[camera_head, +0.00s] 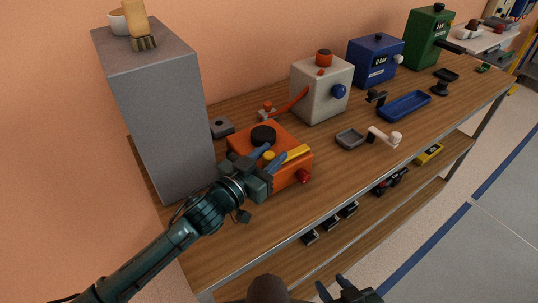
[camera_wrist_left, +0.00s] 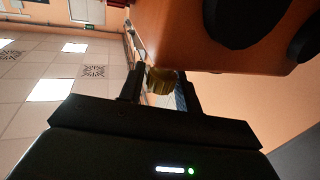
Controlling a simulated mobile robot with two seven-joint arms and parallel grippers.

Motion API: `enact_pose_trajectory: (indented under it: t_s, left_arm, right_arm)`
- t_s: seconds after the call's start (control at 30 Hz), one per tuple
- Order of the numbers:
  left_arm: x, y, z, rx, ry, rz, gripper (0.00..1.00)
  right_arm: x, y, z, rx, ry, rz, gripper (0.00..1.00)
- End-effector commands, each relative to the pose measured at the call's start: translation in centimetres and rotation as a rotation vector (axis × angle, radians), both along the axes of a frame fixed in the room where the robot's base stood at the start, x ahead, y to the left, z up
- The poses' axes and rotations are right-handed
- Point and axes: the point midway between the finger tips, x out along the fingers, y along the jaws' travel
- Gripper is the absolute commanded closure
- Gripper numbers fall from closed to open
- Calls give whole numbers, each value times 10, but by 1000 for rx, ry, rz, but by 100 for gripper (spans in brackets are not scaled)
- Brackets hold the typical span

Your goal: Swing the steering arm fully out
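An orange box (camera_head: 283,178) with a black round cap (camera_head: 263,135), a yellow bar (camera_head: 296,153) and a red knob (camera_head: 304,176) sits on the bench. I cannot tell for certain which part is the steering arm. My left gripper (camera_head: 270,158) is at the box's top front edge, its two fingers apart with a small yellow part between them. In the left wrist view a yellow piece (camera_wrist_left: 166,82) lies between the spread fingers; firm contact is not visible. My right gripper (camera_head: 345,290) is at the bottom edge, partly cut off.
A tall grey cabinet (camera_head: 160,100) stands left of the orange box. A white box (camera_head: 320,90) with a red lever stands behind. A grey tray (camera_head: 350,139), a white lever (camera_head: 384,136) and a blue tray (camera_head: 405,106) lie to the right. A lower shelf runs underneath.

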Motion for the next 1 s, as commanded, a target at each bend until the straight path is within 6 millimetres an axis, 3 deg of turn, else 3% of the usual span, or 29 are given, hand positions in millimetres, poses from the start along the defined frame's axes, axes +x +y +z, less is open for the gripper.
enact_pose_trajectory:
  t_s: [0.4,1.0]
  left_arm:
    - [0,0,0,0,0,0,100]
    - [-2,3,0,0,1,13,100]
  right_arm:
    - [-1,0,-1,-1,2,1,64]
    - [-3,0,-1,-1,8,2,64]
